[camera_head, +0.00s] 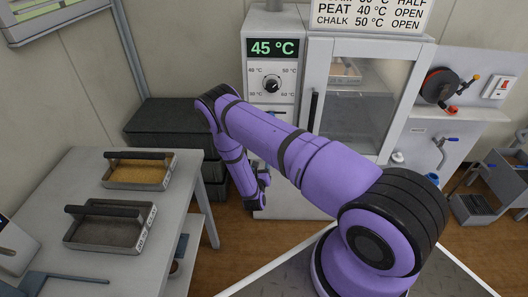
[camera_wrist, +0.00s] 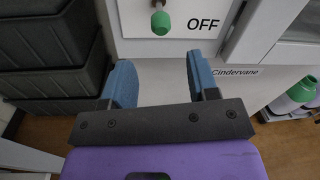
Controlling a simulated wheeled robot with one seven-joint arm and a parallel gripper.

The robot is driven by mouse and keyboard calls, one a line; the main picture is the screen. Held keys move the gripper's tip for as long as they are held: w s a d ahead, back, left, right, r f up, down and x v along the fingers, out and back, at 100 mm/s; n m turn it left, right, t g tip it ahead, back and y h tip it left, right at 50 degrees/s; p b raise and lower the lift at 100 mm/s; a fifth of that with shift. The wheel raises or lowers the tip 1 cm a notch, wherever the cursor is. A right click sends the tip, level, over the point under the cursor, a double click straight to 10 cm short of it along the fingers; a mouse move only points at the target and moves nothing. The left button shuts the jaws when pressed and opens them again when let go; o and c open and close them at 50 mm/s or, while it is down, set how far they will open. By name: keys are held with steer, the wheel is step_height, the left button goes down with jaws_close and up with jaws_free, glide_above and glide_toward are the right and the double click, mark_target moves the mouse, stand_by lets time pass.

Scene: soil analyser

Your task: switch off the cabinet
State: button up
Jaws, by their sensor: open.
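The cabinet (camera_head: 272,110) stands at the back, with a green display reading 45 °C (camera_head: 273,48) and a black dial (camera_head: 271,84) on its control column. In the wrist view a switch lever with a green tip (camera_wrist: 161,22) sticks out of the white cabinet front (camera_wrist: 140,42), beside the printed word OFF (camera_wrist: 203,24). Its upper part is cut off by the frame edge. My gripper (camera_wrist: 162,78) is open and empty, its two blue fingers apart from the lever and below it in the picture. In the head view my arm hides the switch; my gripper (camera_head: 258,190) hangs low before the cabinet.
Dark stacked crates (camera_head: 165,125) stand close left of the cabinet. A grey table (camera_head: 85,190) with two trays fills the left. The cabinet's glass door (camera_head: 365,95) has a black handle (camera_head: 313,111).

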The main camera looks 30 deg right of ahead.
steer(key=x, duration=1)
steer(key=shift+w+d, duration=0.2)
steer(key=shift+d, duration=0.05)
steer(key=c, duration=0.9)
